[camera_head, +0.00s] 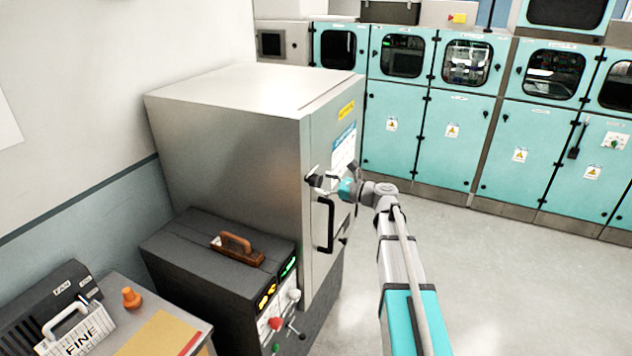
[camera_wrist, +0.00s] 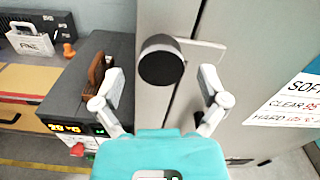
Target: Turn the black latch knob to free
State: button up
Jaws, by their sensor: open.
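The black latch knob (camera_wrist: 161,60) is round and sits on the grey cabinet's front, with a pale plate behind it, in the wrist view. My gripper (camera_wrist: 163,84) is open, with one finger on each side and slightly short of the knob; I see no clear contact. In the head view my gripper (camera_head: 331,184) is at the front of the tall grey cabinet (camera_head: 230,130), above the black door handle (camera_head: 329,226). The knob is hard to make out there among the fingers.
An orange knob-like piece (camera_head: 131,298) and a white "FINE" block (camera_head: 85,335) are at lower left. Teal cabinets (camera_head: 450,130) line the back. The floor at right is clear.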

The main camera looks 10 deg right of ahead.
aim_at(320, 182)
jog(key=shift+x, duration=1.6)
jog(key=c, duration=1.2)
jog(key=shift+d, duration=0.2)
grip_shut()
jog(key=shift+s+a, duration=0.1)
jog(key=shift+a, duration=0.2)
